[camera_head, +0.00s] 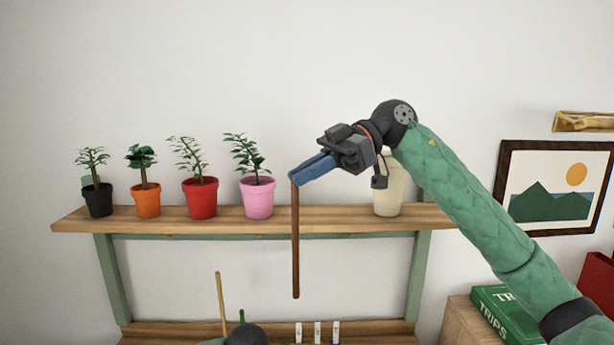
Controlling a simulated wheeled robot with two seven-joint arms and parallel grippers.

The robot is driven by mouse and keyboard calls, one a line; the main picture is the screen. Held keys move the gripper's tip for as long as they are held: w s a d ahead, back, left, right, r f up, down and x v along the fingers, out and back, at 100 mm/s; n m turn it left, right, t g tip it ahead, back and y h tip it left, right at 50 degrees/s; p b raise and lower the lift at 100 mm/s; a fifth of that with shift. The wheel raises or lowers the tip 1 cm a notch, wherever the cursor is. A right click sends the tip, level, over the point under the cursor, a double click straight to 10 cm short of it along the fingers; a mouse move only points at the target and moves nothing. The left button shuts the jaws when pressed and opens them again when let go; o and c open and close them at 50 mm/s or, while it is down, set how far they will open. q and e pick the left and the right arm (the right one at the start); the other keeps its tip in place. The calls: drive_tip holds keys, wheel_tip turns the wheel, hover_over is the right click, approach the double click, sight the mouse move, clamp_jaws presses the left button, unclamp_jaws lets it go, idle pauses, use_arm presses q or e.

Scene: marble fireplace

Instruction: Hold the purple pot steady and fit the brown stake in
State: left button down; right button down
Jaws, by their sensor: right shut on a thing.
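My right gripper (296,178) is shut on the top end of the brown stake (295,245). The stake hangs straight down in front of the shelf, its lower tip free and touching nothing visible. No clearly purple pot shows; the closest in colour is a pink pot (258,198) with a leafy plant, on the shelf just left of the stake. My left gripper is not in view; a dark rounded part with green beside it at the bottom edge may be my left arm.
On the wooden shelf (340,218) stand a black pot (98,202), an orange pot (146,203), a red pot (200,200) and a cream pot (389,195) partly behind my right gripper. A light stick (221,305) and white tags (318,332) stand lower down.

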drive_tip(key=shift+r, duration=1.3)
idle(0.4)
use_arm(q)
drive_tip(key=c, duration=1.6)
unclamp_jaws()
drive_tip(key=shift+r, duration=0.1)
